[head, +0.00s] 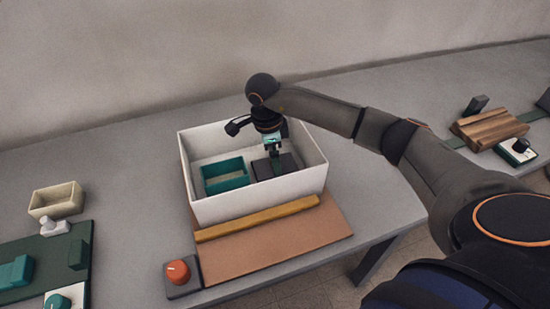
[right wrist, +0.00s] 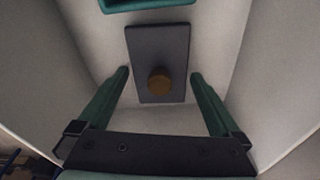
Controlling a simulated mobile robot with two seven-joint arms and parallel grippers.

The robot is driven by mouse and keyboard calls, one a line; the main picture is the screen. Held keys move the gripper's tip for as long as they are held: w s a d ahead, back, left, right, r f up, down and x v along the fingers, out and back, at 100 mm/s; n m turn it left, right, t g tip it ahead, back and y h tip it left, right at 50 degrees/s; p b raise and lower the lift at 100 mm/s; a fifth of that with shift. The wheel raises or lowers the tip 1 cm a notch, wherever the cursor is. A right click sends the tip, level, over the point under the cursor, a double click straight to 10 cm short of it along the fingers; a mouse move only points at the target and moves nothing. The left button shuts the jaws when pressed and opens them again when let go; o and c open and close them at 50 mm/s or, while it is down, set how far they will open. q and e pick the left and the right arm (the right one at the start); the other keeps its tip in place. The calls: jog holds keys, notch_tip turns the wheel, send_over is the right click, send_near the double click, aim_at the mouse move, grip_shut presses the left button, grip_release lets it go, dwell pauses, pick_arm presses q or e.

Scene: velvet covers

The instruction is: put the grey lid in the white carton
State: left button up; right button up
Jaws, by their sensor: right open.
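The white carton (head: 262,198) stands open on the table. The grey lid (head: 262,169) lies flat on the carton's floor, on the right side, beside a teal box (head: 225,176). In the right wrist view the lid (right wrist: 150,52) is a dark grey rectangle with a round brown knob (right wrist: 159,81). My right gripper (right wrist: 159,82) is open, its green fingers apart on either side of the lid's knob end. In the head view my right gripper (head: 276,166) reaches down into the carton over the lid and partly hides it. My left gripper is not in view.
A yellow bar (head: 257,219) lies in front of the carton on a brown mat (head: 275,248). A red knob on a grey block (head: 178,272) is near the front edge. A cream box (head: 56,200) stands left. A wooden block (head: 489,129) is far right.

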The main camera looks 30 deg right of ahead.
aim_at(269, 166)
notch_tip(269, 166, up, 12)
jog(key=a, duration=0.1)
jog(key=shift+w+a, duration=0.15)
jog(key=shift+w, duration=0.15)
jog(key=shift+r, duration=0.1)
dwell(0.3)
